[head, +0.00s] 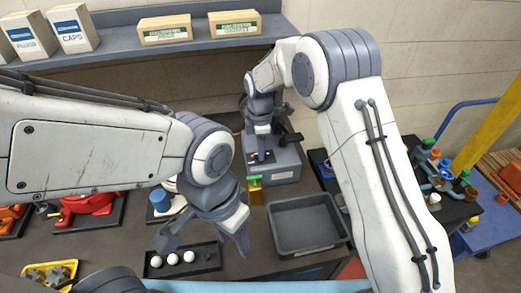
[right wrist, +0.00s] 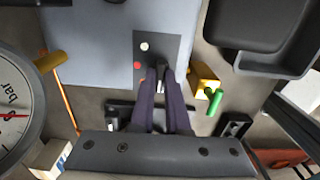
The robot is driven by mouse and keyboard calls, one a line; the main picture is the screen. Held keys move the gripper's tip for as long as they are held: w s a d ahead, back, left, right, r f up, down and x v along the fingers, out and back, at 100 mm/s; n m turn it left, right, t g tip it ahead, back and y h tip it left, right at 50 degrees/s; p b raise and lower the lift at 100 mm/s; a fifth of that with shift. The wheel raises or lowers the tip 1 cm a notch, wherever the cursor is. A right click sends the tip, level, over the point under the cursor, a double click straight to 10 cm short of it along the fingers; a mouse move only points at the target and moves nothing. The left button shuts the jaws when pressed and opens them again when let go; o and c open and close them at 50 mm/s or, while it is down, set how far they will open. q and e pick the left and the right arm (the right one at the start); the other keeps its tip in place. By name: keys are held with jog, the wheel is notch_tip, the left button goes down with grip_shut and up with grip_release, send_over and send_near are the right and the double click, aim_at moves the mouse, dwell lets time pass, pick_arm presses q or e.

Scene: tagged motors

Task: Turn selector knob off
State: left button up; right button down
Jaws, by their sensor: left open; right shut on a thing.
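The grey control box (head: 288,160) stands at the back of the bench. Its dark switch plate (right wrist: 170,45) carries a white button (right wrist: 144,46) and a red one (right wrist: 137,65) in the right wrist view. My right gripper (head: 262,152) reaches down to this plate. In the right wrist view its two dark fingers (right wrist: 161,72) are closed together over the selector knob, with a pale sliver (right wrist: 160,86) showing between them. The fingers hide most of the knob, so its setting cannot be read. My left gripper (head: 205,243) is open and empty above the bench, near a black tray.
A yellow block with a green handle (head: 255,182) stands close to my right gripper. The black tray (head: 208,258) holds white balls. A gauge (right wrist: 15,110) shows at left in the right wrist view.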

jog(key=shift+w+r, duration=0.1)
dwell(0.3)
jog(key=c, duration=0.9)
grip_release()
notch_tip(320, 180, up, 10)
jog(key=b, duration=0.2)
jog(key=shift+r, duration=0.2)
jog(key=s+r+m, duration=0.3)
jog(key=s+m, duration=0.3)
jog(key=s, duration=1.2)
jog(key=s+d+f+m, duration=0.2)
jog(key=s+m, duration=0.1)
jog(key=s, duration=0.4)
jog(key=s+d+f+m+y, duration=0.1)
jog(key=s+m, duration=0.3)
jog(key=s, duration=0.4)
jog(key=shift+d+f, duration=0.7)
jog(key=shift+d, duration=0.1)
